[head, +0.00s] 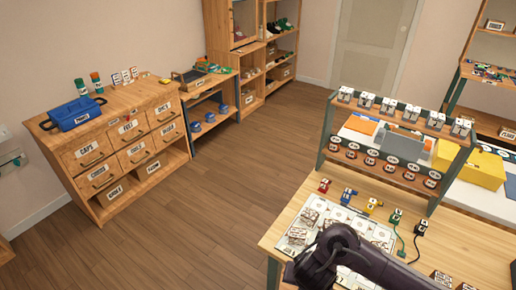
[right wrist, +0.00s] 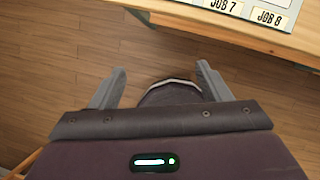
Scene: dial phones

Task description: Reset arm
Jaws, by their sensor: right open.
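My right gripper (right wrist: 160,78) shows in the right wrist view with its two grey fingers wide apart. Nothing is held between them. It hangs over the wooden floor, in front of the edge of a table with labels such as JOB 7 and JOB 8. A dark rounded shape shows behind the fingers. In the head view a dark arm of mine (head: 350,255) comes in from the bottom right over the wooden table (head: 282,222), and its gripper cannot be made out there. My left gripper is not in view.
Small coloured devices (head: 373,205) and a card-covered board (head: 298,232) lie on the table. A rack (head: 400,170) with rows of small items stands behind them. A drawer cabinet (head: 120,150) with a blue caddy (head: 75,114) is at the left. The floor (head: 220,190) between is clear.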

